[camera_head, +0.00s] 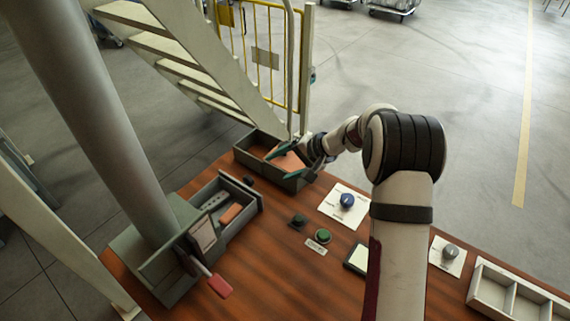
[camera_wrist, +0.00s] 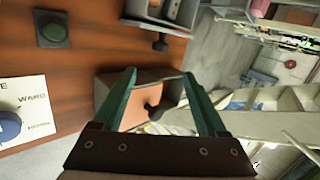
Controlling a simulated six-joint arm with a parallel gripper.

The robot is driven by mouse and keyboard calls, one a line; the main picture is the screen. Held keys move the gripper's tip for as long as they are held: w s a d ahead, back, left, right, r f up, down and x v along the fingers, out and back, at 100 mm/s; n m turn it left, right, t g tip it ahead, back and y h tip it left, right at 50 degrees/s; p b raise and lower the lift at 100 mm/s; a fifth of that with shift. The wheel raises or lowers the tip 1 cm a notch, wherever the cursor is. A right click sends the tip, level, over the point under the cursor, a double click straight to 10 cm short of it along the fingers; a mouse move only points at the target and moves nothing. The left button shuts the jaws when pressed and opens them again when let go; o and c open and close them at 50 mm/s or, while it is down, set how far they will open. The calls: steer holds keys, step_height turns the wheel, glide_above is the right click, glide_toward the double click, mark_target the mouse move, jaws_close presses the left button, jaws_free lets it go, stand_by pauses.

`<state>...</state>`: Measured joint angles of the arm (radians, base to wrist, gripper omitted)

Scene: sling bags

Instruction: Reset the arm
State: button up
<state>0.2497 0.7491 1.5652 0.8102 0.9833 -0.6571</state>
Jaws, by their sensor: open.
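My gripper (camera_head: 277,163) is open, its two green fingers apart, at the dark grey open box (camera_head: 243,157) on the far edge of the wooden table. A small dark knob-like thing (camera_wrist: 153,108) shows between the fingers there. I cannot tell how high the fingers are above the box. My arm reaches from the lower right to the box.
A grey unit with an open drawer (camera_head: 258,199) holding an orange block (camera_head: 230,214) stands left, with a red handle (camera_head: 220,286). A blue knob (camera_head: 347,200), green button (camera_head: 323,236), grey knob (camera_head: 449,251) and divided white tray (camera_head: 476,289) lie across the table. Stairs rise behind.

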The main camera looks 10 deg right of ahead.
steer(key=shift+s+d+r, duration=0.2)
steer(key=shift+d+r, duration=0.1)
steer(key=shift+r, duration=0.1)
steer(key=s+a+r+n+g, duration=0.1)
steer(key=s+a+r, duration=0.15)
steer(key=s, duration=0.35)
steer(key=s+a+r+g+h, duration=0.1)
steer(key=s+r, duration=0.3)
steer(key=s, duration=0.2)
steer(key=s+a+r+n+g, duration=0.1)
steer(key=s+a+r, duration=0.15)
steer(key=s, duration=0.45)
steer(key=s+d+g+h, duration=0.1)
steer(key=s+d+h, duration=0.1)
steer(key=s, duration=0.8)
steer(key=s+d+f+g+h, duration=0.1)
steer(key=s+h, duration=0.1)
steer(key=s, duration=0.8)
steer(key=shift+s+d+m+h, duration=0.3)
steer(key=shift+s+d, duration=0.05)
steer(key=shift+c, duration=0.2)
stand_by(0.3)
